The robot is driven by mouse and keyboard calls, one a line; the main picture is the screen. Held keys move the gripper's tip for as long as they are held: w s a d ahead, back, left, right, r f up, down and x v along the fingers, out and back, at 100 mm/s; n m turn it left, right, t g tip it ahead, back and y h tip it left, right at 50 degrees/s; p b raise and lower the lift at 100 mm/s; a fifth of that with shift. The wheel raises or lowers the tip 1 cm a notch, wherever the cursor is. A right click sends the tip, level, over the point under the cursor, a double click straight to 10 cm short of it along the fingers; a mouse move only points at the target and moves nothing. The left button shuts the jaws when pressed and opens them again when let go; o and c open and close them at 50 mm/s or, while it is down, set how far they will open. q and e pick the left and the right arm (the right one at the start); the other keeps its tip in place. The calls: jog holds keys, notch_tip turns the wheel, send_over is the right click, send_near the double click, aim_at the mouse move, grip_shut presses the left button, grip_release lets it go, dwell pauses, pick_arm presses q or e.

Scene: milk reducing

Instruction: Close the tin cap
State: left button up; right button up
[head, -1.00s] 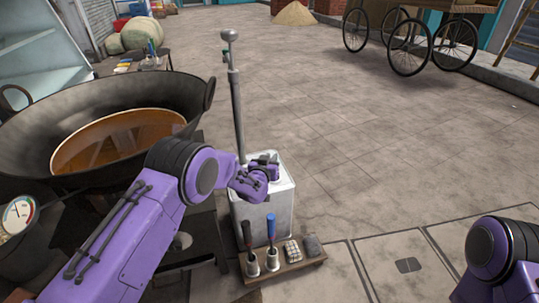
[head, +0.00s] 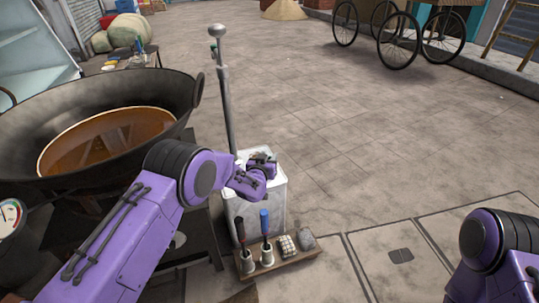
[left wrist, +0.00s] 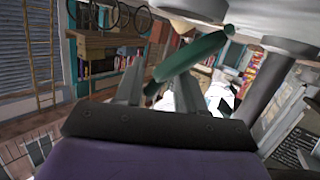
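A pale square metal tin (head: 262,208) stands upright on the ground beside the large pan. My left gripper (head: 262,160) is over the tin's top in the head view. The gripper and wrist cover part of the top, so I cannot make out the cap there. In the left wrist view the two fingers of my left gripper (left wrist: 160,92) stand apart. A green bar-shaped handle (left wrist: 190,62) crosses at the fingertips; I cannot tell whether they touch it. My right gripper is out of view; only part of the right arm shows.
A tall grey pole (head: 225,100) rises just behind the tin. A wide dark pan (head: 150,97) of brown liquid is at left. A small wooden rack (head: 285,262) with tools stands before the tin. Paved ground to the right is clear.

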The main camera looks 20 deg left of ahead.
pick_arm(q)
jog(key=shift+a+r, duration=0.1)
jog(key=shift+a, duration=0.4)
jog(key=shift+r, duration=0.1)
jog(key=shift+s+d+r+p, duration=0.1)
jog(key=shift+s+r+p, duration=0.1)
jog(key=shift+s+p, duration=0.15)
jog(key=p+v, duration=0.3)
jog(key=v, duration=0.6)
jog(key=shift+s+p, duration=0.3)
jog(key=shift+p, duration=0.1)
